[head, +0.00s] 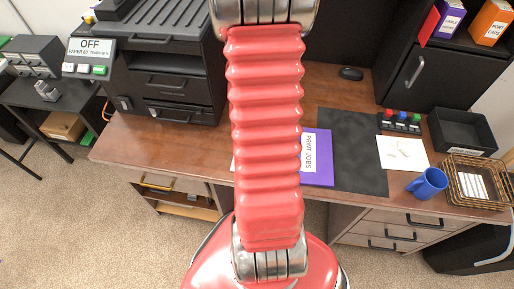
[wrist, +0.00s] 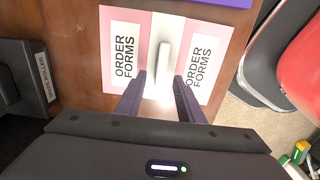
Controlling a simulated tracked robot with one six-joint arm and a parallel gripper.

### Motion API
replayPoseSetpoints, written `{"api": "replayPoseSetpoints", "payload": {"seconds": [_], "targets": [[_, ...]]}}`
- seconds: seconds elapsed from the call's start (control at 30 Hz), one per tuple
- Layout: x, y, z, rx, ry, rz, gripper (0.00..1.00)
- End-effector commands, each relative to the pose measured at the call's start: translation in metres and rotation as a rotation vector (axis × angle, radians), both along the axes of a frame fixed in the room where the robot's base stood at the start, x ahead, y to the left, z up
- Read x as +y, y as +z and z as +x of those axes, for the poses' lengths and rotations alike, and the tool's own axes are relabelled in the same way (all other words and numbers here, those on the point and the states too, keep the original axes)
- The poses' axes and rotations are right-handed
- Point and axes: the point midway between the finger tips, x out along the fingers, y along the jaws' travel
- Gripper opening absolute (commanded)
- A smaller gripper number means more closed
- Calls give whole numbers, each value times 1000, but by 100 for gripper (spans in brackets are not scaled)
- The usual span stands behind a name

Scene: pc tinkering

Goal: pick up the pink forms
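The pink forms (wrist: 113,78) lie on the brown desk in the wrist view. They carry two white labels reading "ORDER FORMS" and a pale upright strip or grip (wrist: 162,60) down the middle. My gripper (wrist: 161,85) is over their near edge, with its two dark fingers apart on either side of the pale strip. A gap shows between each finger and the strip; I cannot tell the height above the forms. In the head view my red arm hides the forms and the gripper.
A purple "PRINT JOBS" folder (head: 317,165) lies just right of my arm, beside a dark mat (head: 352,150). Farther right are a white sheet (head: 402,153), a blue mug (head: 428,183) and a wire basket (head: 480,181). A black printer (head: 165,70) stands left. Bare desk (head: 150,143) lies before it.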

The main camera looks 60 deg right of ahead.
Motion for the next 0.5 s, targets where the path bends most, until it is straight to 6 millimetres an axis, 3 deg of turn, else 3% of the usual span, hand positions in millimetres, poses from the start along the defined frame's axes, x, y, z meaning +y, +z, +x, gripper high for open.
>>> {"api": "replayPoseSetpoints", "payload": {"seconds": [0.17, 0.5], "targets": [[0, -12, 0, 0, 0, 0, 34], [0, -13, 0, 0, 1, -1, 34]]}}
